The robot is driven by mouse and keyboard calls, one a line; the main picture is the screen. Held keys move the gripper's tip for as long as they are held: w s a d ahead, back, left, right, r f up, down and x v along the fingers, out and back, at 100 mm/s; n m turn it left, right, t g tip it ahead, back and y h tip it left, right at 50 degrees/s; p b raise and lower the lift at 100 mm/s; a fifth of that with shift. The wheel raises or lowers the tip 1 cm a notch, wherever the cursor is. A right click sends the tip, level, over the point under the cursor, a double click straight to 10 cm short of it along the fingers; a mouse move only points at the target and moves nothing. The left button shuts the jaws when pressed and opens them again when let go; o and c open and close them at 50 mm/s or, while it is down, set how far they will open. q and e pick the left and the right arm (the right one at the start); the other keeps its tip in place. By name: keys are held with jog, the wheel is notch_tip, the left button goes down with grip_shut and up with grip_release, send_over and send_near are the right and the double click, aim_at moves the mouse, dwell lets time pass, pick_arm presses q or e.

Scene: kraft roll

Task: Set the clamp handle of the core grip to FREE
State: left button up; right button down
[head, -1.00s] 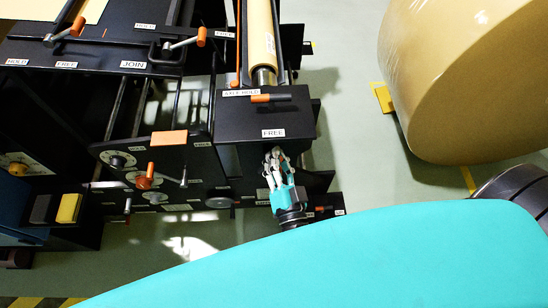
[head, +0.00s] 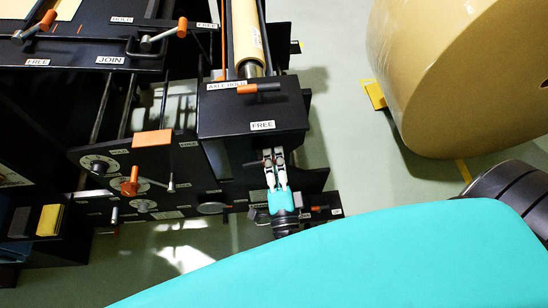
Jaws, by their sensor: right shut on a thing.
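My right gripper (head: 273,158) is at the front of a black machine box (head: 250,109), just below a white FREE label (head: 262,125). Its pale fingers are shut on a small dark handle, mostly hidden between them; I take it for the clamp handle of the core grip. Which way this handle points cannot be told. My left gripper is not in view.
An orange-tipped handle (head: 262,88) lies beside the AXLE HOLD label (head: 226,86) on the box top. Other orange-tipped handles (head: 168,34) and an orange knob (head: 130,181) are to the left. A large kraft roll (head: 450,75) stands right, with open floor between.

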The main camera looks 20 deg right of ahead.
jog(key=shift+s+f+m, duration=0.1)
jog(key=shift+f+m, duration=0.2)
jog(key=shift+f, duration=0.05)
jog(key=c, duration=1.2)
grip_release()
jog(key=shift+r, duration=0.15)
jog(key=v, duration=1.2)
jog(key=shift+a, duration=0.1)
